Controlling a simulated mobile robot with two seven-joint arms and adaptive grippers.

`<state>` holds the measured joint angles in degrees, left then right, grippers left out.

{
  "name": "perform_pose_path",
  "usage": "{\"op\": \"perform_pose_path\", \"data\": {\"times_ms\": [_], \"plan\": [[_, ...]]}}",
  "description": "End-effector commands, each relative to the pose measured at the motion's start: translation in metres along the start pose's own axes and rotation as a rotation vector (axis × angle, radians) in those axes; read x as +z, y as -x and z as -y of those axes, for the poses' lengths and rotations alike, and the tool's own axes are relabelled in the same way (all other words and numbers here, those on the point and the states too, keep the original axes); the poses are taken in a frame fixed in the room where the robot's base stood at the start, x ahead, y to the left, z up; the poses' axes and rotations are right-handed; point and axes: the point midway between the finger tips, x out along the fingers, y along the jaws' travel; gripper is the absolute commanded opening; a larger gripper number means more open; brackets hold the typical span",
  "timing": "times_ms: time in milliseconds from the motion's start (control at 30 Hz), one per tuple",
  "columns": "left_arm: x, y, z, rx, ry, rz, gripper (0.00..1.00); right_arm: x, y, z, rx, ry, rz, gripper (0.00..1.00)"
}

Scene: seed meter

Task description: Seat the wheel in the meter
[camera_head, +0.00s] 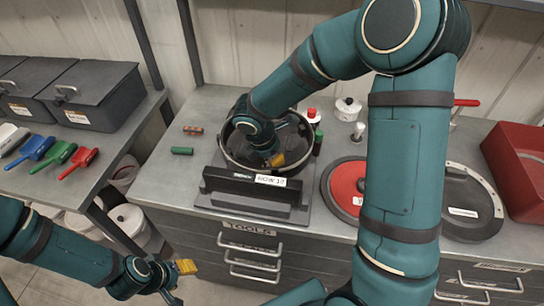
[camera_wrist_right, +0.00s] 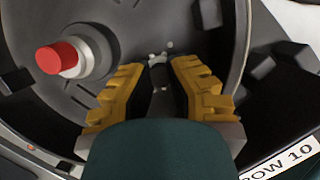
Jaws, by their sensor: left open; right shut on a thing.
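The meter is a round dark housing (camera_head: 228,152) on the bench, with a block in front labelled ROW 10 (camera_head: 270,181). My right gripper (camera_head: 277,160) is down inside its round rim. In the right wrist view its yellow fingers (camera_wrist_right: 160,75) are shut on a narrow dark piece (camera_wrist_right: 160,98) with small pale bits at its tip. I cannot tell whether this piece belongs to the wheel. A broad grey round surface with a red-capped knob (camera_wrist_right: 62,58) lies beside the fingers. My left gripper (camera_head: 187,267) is open and empty, low in front of the bench.
A red disc (camera_head: 343,187) lies right of the meter, partly behind my right arm. A dark round lid (camera_head: 468,210) and red bin (camera_head: 520,165) are further right. Small bottles and a white pot (camera_head: 347,108) stand behind.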

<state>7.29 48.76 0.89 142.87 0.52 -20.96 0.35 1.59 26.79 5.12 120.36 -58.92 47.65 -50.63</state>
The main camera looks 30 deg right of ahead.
Motion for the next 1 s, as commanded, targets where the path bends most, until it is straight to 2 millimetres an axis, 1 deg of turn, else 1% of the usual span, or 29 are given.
{"op": "perform_pose_path", "data": {"times_ms": [133,1000], "plan": [[0.0003,-0.0025,0.0010,0.000,0.000,0.000,0.47,-0.0011,-0.0033,0.0001,0.000,0.000,0.000,0.00],[0.0006,-0.0049,0.0019,0.000,0.000,0.000,0.47,-0.0023,-0.0071,0.0003,0.000,0.000,0.000,0.00]]}}
